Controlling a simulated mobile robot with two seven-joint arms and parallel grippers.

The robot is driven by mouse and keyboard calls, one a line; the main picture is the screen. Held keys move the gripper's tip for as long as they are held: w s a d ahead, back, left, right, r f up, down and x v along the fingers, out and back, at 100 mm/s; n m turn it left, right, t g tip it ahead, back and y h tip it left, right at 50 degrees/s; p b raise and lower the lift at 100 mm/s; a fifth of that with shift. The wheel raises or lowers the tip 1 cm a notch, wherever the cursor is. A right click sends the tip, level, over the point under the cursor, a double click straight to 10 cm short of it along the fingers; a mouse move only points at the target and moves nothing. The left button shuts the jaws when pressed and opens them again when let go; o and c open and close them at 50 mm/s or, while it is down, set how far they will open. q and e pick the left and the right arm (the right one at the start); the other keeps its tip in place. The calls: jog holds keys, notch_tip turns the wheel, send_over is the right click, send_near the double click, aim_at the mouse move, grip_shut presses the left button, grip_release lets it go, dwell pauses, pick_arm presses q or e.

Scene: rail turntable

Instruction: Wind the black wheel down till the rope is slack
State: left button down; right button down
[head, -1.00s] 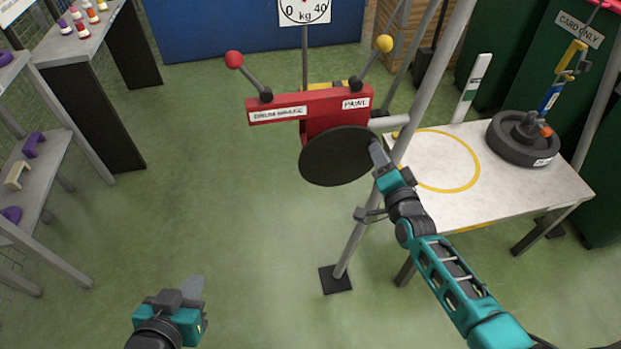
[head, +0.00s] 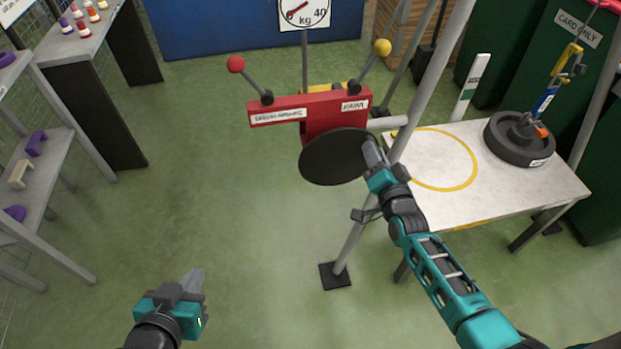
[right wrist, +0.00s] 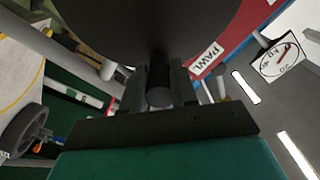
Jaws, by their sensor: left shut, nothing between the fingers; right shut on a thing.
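The black wheel (head: 333,160) is a flat disc below the red winch housing (head: 322,108). My right gripper (head: 368,143) is at the wheel's right edge; in the right wrist view it (right wrist: 160,95) is shut on the wheel's handle (right wrist: 159,72), mostly hidden between the fingers. My left gripper (head: 194,281) is shut and empty, low over the floor. A black weight (head: 519,143) sits on the white table, with a blue link (head: 546,99) and yellow hook (head: 572,62) above it. The rope (head: 585,28) above the hook is thin; its tension is unclear.
Levers with a red ball (head: 236,64) and a yellow ball (head: 383,47) rise from the housing; one label reads PAWL. The dial (head: 304,12) is above. A grey post (head: 430,80) stands beside my right arm. The white table (head: 440,207) is right; shelves are left.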

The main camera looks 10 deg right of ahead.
jog(key=shift+w+a+r+n+p, duration=0.15)
jog(key=shift+a+r+n+p, duration=0.25)
jog(key=shift+r, duration=0.3)
jog(key=shift+a+r+n, duration=0.2)
jog(key=shift+n, duration=0.3)
jog(key=c, duration=1.2)
grip_release()
jog(key=shift+f, duration=0.1)
jog(key=o, duration=0.5)
jog(key=shift+f, duration=0.25)
jog(key=shift+s+f+p, duration=0.1)
jog(key=shift+s+p, duration=0.75)
jog(key=shift+s, duration=3.3)
